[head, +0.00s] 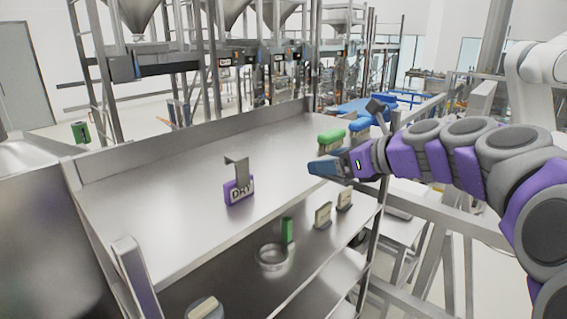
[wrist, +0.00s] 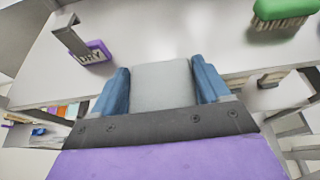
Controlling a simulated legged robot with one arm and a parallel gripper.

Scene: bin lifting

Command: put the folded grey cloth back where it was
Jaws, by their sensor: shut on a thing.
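The folded grey cloth (wrist: 162,86) shows in the wrist view as a pale grey block between the two blue fingers of my gripper (wrist: 162,80). My gripper is shut on it, with a finger pressed to each side. In the head view my gripper (head: 325,168) is over the right part of the steel table top (head: 190,180); I cannot make out the cloth there. A purple sign reading DRY (head: 239,190), with a bent metal plate on it, stands on the table to the left of my gripper. It also shows in the wrist view (wrist: 93,55).
A green brush (head: 331,138) and a blue brush (head: 360,125) are just behind my gripper. A lower shelf holds a metal dish (head: 271,258), a green block (head: 287,230) and two cream-coloured pieces (head: 323,214). The table top around the DRY sign is clear.

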